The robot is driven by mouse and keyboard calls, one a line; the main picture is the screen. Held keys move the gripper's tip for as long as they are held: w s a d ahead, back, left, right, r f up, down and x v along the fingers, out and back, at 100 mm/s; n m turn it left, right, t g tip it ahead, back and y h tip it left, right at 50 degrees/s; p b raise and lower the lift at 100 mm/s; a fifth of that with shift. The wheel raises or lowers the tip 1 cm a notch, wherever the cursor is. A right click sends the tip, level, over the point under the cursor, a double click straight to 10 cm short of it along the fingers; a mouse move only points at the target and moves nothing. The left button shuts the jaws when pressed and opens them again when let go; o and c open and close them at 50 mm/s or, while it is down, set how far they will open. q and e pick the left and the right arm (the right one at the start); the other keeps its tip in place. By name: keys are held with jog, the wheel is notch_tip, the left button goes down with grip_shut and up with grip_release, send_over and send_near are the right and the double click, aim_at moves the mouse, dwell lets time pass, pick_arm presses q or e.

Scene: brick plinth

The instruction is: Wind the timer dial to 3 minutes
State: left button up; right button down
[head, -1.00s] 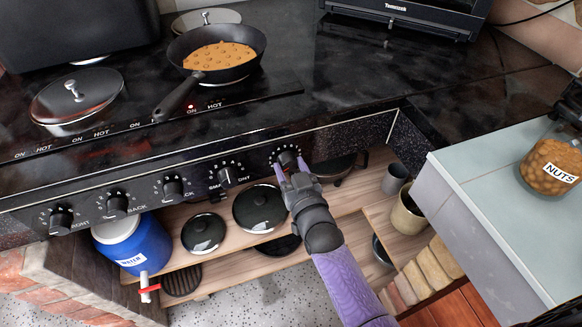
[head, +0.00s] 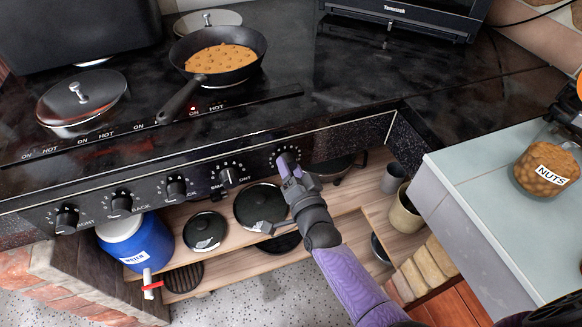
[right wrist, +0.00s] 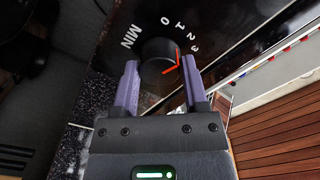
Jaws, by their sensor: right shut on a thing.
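The timer dial (right wrist: 155,52) is a round black knob with red marks on its right and lower-right side. Printed around it are MIN, 0, 1, 2 and 3. I cannot tell exactly which number the red marks line up with. My right gripper (head: 287,164) is at the right end of the stove's front panel, with its purple fingers shut on the dial. In the right wrist view, one finger is on each side of the knob. In the head view the fingers hide most of the dial. My left gripper is not in view.
Other black knobs (head: 121,204) line the panel to the left. A pan with a brown food (head: 220,58) sits on a hob above, beside a red light. A nuts jar (head: 547,172) stands right.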

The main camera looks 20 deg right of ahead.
jog(key=m, duration=0.4)
jog(key=shift+m, duration=0.6)
jog(key=shift+c, duration=0.6)
grip_release()
